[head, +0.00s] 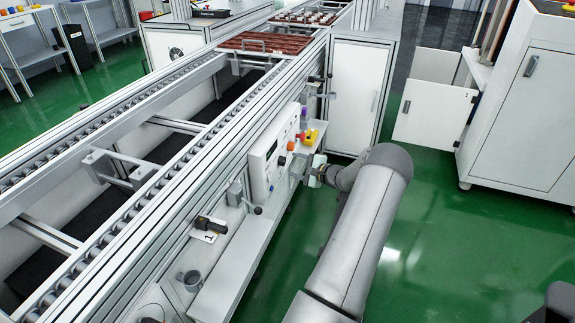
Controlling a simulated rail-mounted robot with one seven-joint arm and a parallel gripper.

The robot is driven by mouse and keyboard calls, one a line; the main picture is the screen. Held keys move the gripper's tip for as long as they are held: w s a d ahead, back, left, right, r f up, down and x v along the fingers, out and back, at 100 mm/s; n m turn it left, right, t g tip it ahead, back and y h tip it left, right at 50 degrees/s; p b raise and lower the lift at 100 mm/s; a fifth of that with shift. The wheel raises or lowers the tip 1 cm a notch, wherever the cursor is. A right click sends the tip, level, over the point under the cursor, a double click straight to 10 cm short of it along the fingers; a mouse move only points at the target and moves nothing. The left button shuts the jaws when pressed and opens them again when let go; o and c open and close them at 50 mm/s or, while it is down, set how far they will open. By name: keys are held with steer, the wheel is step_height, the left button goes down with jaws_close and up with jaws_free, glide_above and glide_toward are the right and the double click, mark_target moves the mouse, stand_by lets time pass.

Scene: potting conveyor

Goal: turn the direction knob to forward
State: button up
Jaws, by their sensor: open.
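A white control panel (262,165) is fixed to the right side of the conveyor, in the middle of the head view. It carries a dark display, small dark controls and an orange button or knob (291,146). I cannot tell which control is the direction knob; it may be hidden behind my gripper. My gripper (304,170) is at the panel's lower right front, with its jaws open. The jaws are small and partly hidden by my wrist, so I cannot tell whether they touch or surround a control.
A narrow shelf (240,262) runs below the panel. A black device (210,224) and a grey cup (192,280) are at its near part. A red and yellow object (310,136) sits beyond the panel. A cabinet door (432,112) stands open at right.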

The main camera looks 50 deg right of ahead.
mark_target(285, 162)
steer(key=shift+x, duration=2.4)
steer(key=c, duration=1)
